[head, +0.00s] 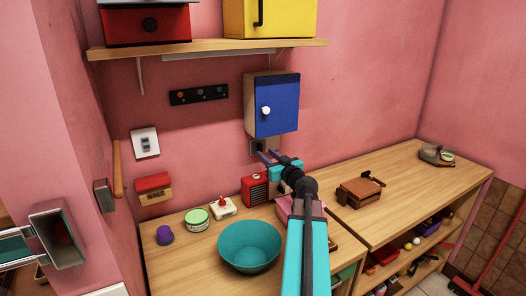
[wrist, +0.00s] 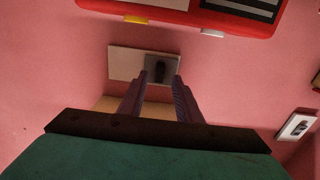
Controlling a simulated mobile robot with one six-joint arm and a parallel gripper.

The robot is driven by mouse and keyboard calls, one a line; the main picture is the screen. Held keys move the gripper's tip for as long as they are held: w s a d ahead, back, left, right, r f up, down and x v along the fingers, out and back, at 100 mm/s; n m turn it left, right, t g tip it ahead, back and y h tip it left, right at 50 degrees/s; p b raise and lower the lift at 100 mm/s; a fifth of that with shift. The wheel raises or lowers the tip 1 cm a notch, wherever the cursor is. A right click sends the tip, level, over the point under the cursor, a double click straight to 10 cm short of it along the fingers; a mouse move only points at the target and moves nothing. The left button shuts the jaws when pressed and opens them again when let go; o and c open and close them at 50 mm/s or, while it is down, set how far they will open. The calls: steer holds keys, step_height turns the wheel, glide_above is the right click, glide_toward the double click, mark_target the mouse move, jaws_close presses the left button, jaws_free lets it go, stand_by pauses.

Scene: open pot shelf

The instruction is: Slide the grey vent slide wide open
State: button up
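The grey vent slide (wrist: 163,69) with a dark upright knob (wrist: 158,72) sits on the pink wall at the right part of a pale plate (wrist: 123,62). In the head view the slide (head: 256,147) is small and dark, just under the blue cabinet. My gripper (wrist: 161,78) is open, its two dark fingers pointing at the wall. In the wrist view the knob shows between the fingertips; I cannot tell whether they reach around it. In the head view my gripper (head: 267,156) is close in front of the slide and partly covers this area.
The blue cabinet (head: 276,108) hangs directly above the slide. A red radio (head: 255,190) stands below on the wooden counter, near a teal bowl (head: 249,245). A white wall switch (head: 145,142) is to the left. The wall to the right is clear.

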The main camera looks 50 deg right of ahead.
mark_target(261, 149)
steer(key=shift+p+x, duration=0.4)
steer(key=shift+x, duration=1.3)
jaws_close()
